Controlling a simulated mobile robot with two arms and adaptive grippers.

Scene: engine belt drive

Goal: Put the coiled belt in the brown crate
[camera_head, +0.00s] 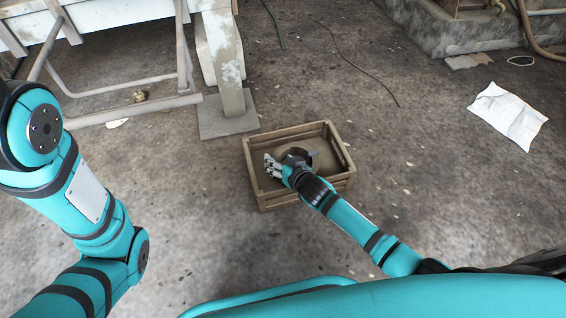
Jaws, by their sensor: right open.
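The brown crate (288,132) is a slatted wooden box on the concrete floor near the middle of the view. My right gripper (272,166) is open and sits over the crate's opening, toward its left side. A dark rounded shape and a tan curved patch show inside the crate beside my right wrist. I cannot tell whether either is the coiled belt, since my gripper and wrist hide part of the inside. My left arm (85,190) shows at the left, but its gripper is out of view.
A weathered white bench frame with a post (226,65) on a square foot stands behind the crate. A white sheet (508,115) lies on the floor at the right, with a thin ring (521,61) beyond it. The floor around the crate is mostly clear.

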